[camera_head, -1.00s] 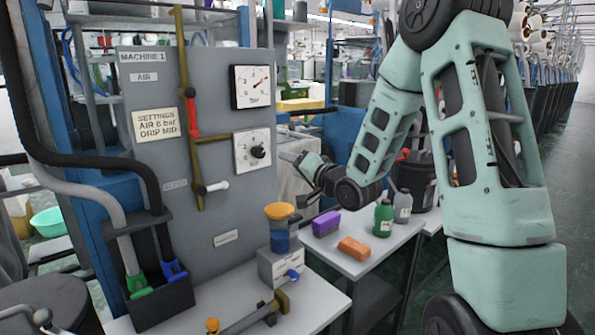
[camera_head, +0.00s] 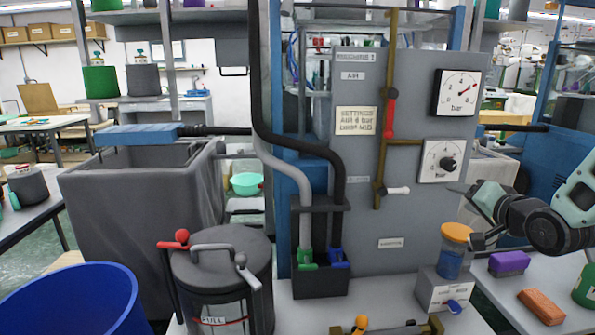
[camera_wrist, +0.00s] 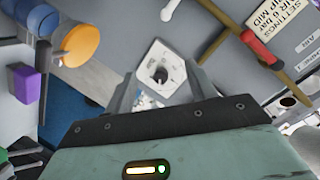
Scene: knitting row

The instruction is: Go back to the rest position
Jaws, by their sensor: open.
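My gripper (camera_head: 474,214) is at the right of the head view, just right of and below the lower gauge (camera_head: 443,161) on the grey machine panel (camera_head: 350,205). In the wrist view its two fingers (camera_wrist: 163,92) are spread with nothing between them. The white gauge face with its black knob (camera_wrist: 160,72) shows beyond the fingers. The arm is bent, and most of it is outside the head view.
Below the gripper are an orange-lidded blue jar (camera_head: 452,258), a purple block (camera_head: 509,262) and an orange block (camera_head: 541,306). A lidded grey pot (camera_head: 222,275), a blue bin (camera_head: 80,305) and a large grey tub (camera_head: 130,215) stand left.

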